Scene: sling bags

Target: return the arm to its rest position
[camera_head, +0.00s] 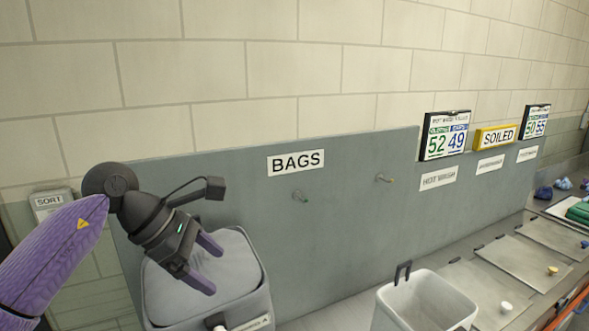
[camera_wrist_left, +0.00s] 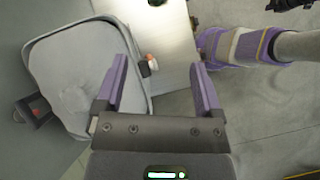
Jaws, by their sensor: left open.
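My left arm comes in from the left in the head view. Its gripper (camera_head: 207,264) is open, with two purple fingers apart and nothing between them. It is in front of a grey sling bag (camera_head: 248,275) at the lower left of the panel. In the left wrist view the open fingers (camera_wrist_left: 158,66) show with the grey bag (camera_wrist_left: 72,75) to their left. The left finger overlaps the bag's edge in the picture; I cannot tell whether they touch. I cannot make out my right gripper in either view.
A pale open bin (camera_head: 425,300) with a dark handle stands at lower right. Flat boards (camera_head: 494,285) lie on the counter farther right. A SOILED sign (camera_head: 496,138) and number boards (camera_head: 445,137) top the panel.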

